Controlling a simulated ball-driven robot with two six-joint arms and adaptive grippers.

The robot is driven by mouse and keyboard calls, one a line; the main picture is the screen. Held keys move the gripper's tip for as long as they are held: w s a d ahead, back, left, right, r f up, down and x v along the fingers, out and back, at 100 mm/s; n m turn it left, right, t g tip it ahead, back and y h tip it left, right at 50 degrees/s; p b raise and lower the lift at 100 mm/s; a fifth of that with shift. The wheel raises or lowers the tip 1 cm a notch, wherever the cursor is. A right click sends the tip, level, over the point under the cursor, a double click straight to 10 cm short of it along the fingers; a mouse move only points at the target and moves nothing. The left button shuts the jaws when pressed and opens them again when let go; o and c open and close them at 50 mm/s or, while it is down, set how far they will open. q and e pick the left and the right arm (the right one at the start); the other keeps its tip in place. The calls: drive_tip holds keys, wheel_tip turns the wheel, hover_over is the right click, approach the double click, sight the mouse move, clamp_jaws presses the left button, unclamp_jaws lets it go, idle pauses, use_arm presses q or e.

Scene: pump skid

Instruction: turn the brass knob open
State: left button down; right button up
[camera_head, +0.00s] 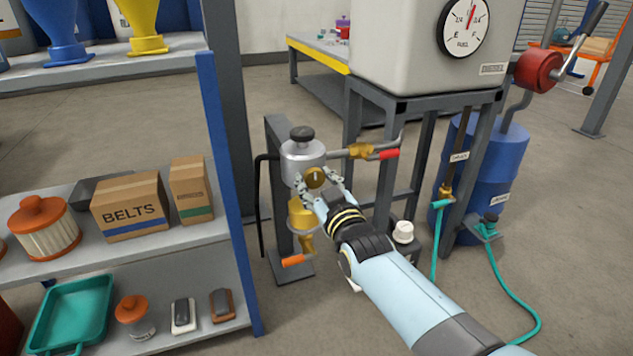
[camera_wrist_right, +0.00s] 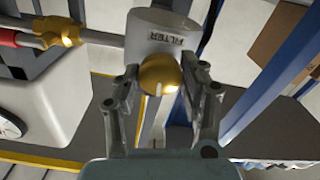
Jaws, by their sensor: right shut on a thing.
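The brass knob (camera_head: 315,177) is a round yellow knob on the front of a grey filter housing (camera_head: 303,158) with a dark cap. My right gripper (camera_head: 321,183) reaches in from the lower right and is shut on the knob. In the right wrist view the knob (camera_wrist_right: 159,74) sits between the two fingers of my right gripper (camera_wrist_right: 160,85), just below the housing marked FILTER (camera_wrist_right: 165,30). A pale line shows on the knob's face there. My left gripper is not in view.
A red-handled brass valve (camera_head: 362,151) sticks out right of the filter. An orange-handled valve (camera_head: 300,240) hangs below it. A shelf with a BELTS box (camera_head: 130,207) and blue post (camera_head: 226,190) stands left. A grey tank (camera_head: 420,45) on a frame stands behind right.

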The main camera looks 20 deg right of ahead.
drive_tip(key=n, duration=0.4)
drive_tip(key=shift+f, duration=0.1)
drive_tip(key=n+b, duration=0.1)
drive_tip(key=n, duration=0.2)
drive_tip(key=shift+n, duration=0.4)
drive_tip(key=n, duration=0.2)
drive_tip(key=shift+f+n+b, duration=0.1)
drive_tip(key=shift+n+b, duration=0.2)
drive_tip(key=shift+b, duration=0.1)
drive_tip(key=shift+n+b, duration=0.35)
drive_tip(key=shift+n, duration=0.55)
drive_tip(key=shift+n+b, duration=0.55)
drive_tip(key=shift+n, duration=0.65)
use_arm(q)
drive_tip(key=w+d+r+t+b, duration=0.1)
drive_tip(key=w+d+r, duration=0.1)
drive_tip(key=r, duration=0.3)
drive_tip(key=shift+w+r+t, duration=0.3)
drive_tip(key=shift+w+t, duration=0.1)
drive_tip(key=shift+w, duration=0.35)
use_arm(e)
drive_tip(key=shift+n, duration=1.1)
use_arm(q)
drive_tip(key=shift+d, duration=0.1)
use_arm(e)
drive_tip(key=o, duration=1.2)
